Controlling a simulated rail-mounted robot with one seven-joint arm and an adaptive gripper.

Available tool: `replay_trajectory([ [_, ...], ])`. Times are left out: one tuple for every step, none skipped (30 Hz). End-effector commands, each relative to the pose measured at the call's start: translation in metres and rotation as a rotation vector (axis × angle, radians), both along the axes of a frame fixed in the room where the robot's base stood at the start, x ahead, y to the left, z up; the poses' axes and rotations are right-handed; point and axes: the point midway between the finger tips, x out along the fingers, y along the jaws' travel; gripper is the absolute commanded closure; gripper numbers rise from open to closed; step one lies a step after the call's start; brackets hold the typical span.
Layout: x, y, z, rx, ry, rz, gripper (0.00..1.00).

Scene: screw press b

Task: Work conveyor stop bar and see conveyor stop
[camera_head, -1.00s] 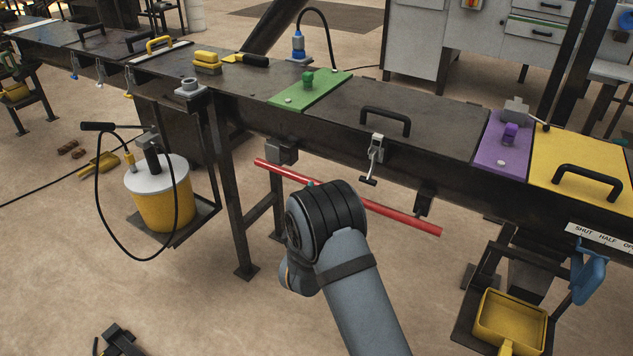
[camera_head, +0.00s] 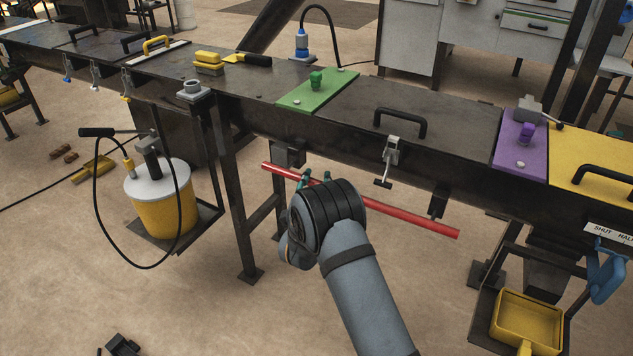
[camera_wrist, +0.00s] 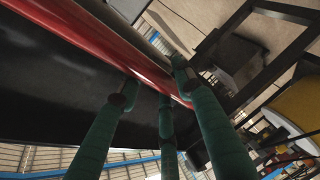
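The long red stop bar (camera_head: 400,222) hangs along the near side of the conveyor (camera_head: 350,140), below its top, sloping down to the right in the head view. My gripper (camera_head: 316,178) is at the left part of the bar; its teal fingertips show just above the bar, with my wrist in front. In the wrist view the bar (camera_wrist: 105,40) crosses from the upper left to the middle. My gripper's green fingers (camera_wrist: 160,85) reach up to it, spread apart, with tips close around it. Whether they touch it I cannot tell.
A dark bracket (camera_head: 287,152) and a conveyor leg (camera_head: 238,200) stand just left of my gripper. A latch (camera_head: 390,160) hangs above the bar. A yellow bucket (camera_head: 165,215) stands at left, and a yellow tray (camera_head: 527,322) at lower right.

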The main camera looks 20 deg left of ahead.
Motion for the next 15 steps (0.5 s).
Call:
replay_trajectory([
  [-0.0001, 0.0001, 0.0, 0.0, 0.0, 0.0, 0.7],
  [-0.0001, 0.0001, 0.0, 0.0, 0.0, 0.0, 0.71],
  [-0.0001, 0.0, 0.0, 0.0, 0.0, 0.0, 0.74],
  [-0.0001, 0.0, 0.0, 0.0, 0.0, 0.0, 0.76],
  [-0.0001, 0.0, -0.0001, 0.0, 0.0, 0.0, 0.77],
  [-0.0001, 0.0, -0.0001, 0.0, 0.0, 0.0, 0.8],
  [-0.0001, -0.0001, -0.0001, 0.0, 0.0, 0.0, 0.81],
  [-0.0001, -0.0001, -0.0001, 0.0, 0.0, 0.0, 0.83],
  [-0.0001, -0.0001, -0.0001, 0.0, 0.0, 0.0, 0.85],
  [-0.0001, -0.0001, -0.0001, 0.0, 0.0, 0.0, 0.87],
  [-0.0001, -0.0002, -0.0001, 0.0, 0.0, 0.0, 0.89],
  [-0.0001, -0.0002, -0.0001, 0.0, 0.0, 0.0, 0.91],
  [-0.0001, -0.0002, -0.0001, 0.0, 0.0, 0.0, 0.93],
  [-0.0001, -0.0002, -0.0002, 0.0, 0.0, 0.0, 0.95],
  [-0.0001, -0.0002, -0.0002, 0.0, 0.0, 0.0, 0.97],
])
